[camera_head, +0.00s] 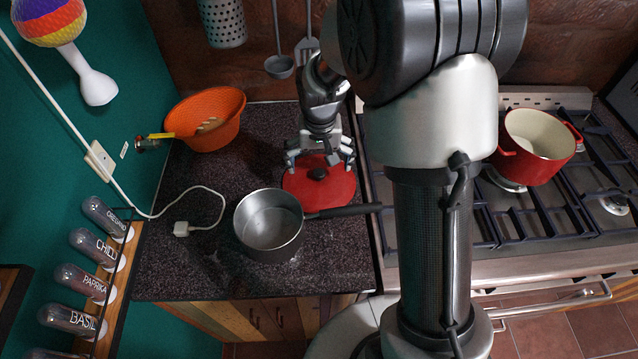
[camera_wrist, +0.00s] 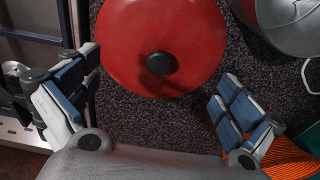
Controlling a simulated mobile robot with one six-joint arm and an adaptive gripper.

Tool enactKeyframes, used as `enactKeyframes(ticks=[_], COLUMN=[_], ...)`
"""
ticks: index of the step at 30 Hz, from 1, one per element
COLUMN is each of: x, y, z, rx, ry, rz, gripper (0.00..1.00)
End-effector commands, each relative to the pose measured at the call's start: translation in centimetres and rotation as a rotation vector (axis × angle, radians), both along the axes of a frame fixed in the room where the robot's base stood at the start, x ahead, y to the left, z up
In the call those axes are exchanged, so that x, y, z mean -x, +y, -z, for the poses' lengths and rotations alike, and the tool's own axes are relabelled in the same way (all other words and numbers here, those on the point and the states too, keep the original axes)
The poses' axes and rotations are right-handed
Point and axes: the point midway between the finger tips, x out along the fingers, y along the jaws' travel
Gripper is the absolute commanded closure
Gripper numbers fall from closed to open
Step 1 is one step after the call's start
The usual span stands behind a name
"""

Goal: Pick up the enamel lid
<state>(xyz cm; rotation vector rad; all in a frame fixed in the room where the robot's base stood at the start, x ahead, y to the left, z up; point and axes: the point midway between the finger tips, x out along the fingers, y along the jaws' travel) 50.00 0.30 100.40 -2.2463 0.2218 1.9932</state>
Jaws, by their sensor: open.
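The enamel lid (camera_head: 324,190) is round and red with a black knob (camera_head: 317,173). It lies on the dark speckled counter, left of the stove. In the wrist view the lid (camera_wrist: 190,30) fills the upper middle, with its knob (camera_wrist: 160,63) facing the camera. My gripper (camera_head: 320,158) is open and empty at the lid's far edge in the head view. In the wrist view my gripper's fingers (camera_wrist: 160,95) are spread wide on both sides, with the knob between and beyond them. I cannot tell the exact height above the lid.
A steel saucepan (camera_head: 262,240) stands close to the lid's left, its handle (camera_head: 345,212) passing in front of the lid. An orange colander (camera_head: 208,105) and a white cable (camera_head: 215,200) are farther left. A red pot (camera_head: 530,165) stands on the stove (camera_head: 590,210). Utensils (camera_head: 280,66) hang behind.

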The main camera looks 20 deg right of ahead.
Motion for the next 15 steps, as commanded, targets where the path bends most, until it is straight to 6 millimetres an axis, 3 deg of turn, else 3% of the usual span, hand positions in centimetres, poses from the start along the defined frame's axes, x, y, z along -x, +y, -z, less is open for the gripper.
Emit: enactKeyframes(ticks=[5,15], x=[-0.2,-1.0], y=[-0.1,-0.3], z=[0.8,5.4], rx=[0.000,0.000], ry=[-0.001,0.001], rz=[0.000,0.000], gripper=[0.00,0.00])
